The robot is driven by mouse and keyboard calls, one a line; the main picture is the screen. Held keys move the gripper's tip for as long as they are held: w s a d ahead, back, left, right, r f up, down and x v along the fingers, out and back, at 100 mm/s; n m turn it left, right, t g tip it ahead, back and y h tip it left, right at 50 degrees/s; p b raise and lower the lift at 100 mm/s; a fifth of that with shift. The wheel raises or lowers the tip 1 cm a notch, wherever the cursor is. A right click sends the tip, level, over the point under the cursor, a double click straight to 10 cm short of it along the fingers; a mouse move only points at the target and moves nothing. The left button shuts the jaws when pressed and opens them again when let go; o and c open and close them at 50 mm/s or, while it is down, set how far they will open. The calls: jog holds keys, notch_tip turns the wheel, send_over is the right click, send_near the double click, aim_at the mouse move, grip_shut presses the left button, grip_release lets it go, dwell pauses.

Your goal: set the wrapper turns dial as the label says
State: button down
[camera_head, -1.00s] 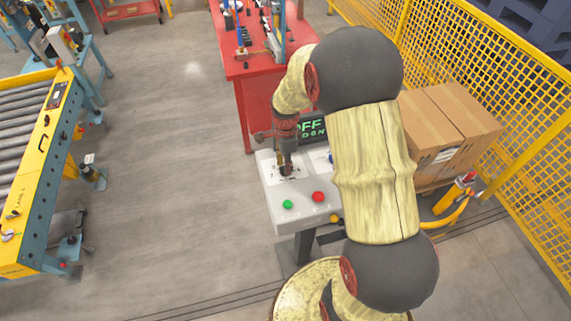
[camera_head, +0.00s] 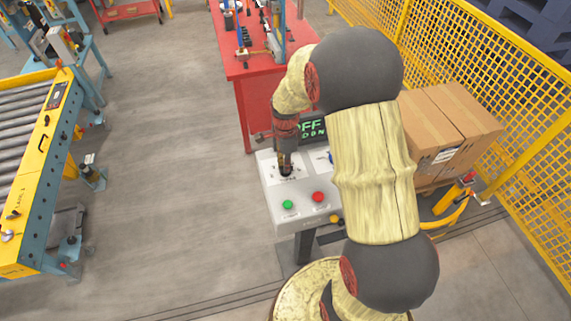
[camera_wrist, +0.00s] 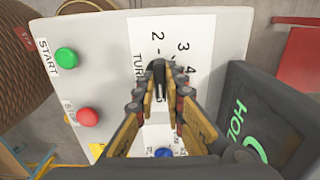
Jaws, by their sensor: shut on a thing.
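The turns dial (camera_wrist: 158,75) is a black knob on the light grey control panel (camera_head: 272,197). In the wrist view it sits between my fingertips, with the printed numbers 2, 3 and 4 and part of the word "TURNS" around it. My gripper (camera_head: 286,168) points down onto the dial and is shut on it. The fingers (camera_wrist: 160,98) hide much of the dial face, so I cannot read its setting for sure. The label with the wanted value is not clearly seen. A dark display (camera_head: 312,127) behind the panel shows green text, partly hidden by my arm.
A green start button (camera_head: 287,204) and a red stop button (camera_head: 318,197) are at the panel's front. A blue knob (camera_wrist: 163,153) is near my gripper. Cartons (camera_head: 455,125) and a yellow fence (camera_head: 500,90) stand right.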

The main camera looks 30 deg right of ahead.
jog(key=shift+n, duration=0.3)
jog(key=n, duration=0.6)
jog(key=shift+p, duration=0.4)
jog(key=n, duration=0.7)
jog(key=shift+n, duration=0.3)
jog(key=n, duration=0.6)
jog(key=shift+p, duration=0.4)
jog(key=n, duration=0.6)
jog(key=shift+n, duration=0.4)
jog(key=c, duration=1.8)
grip_release()
jog(key=shift+c, duration=0.2)
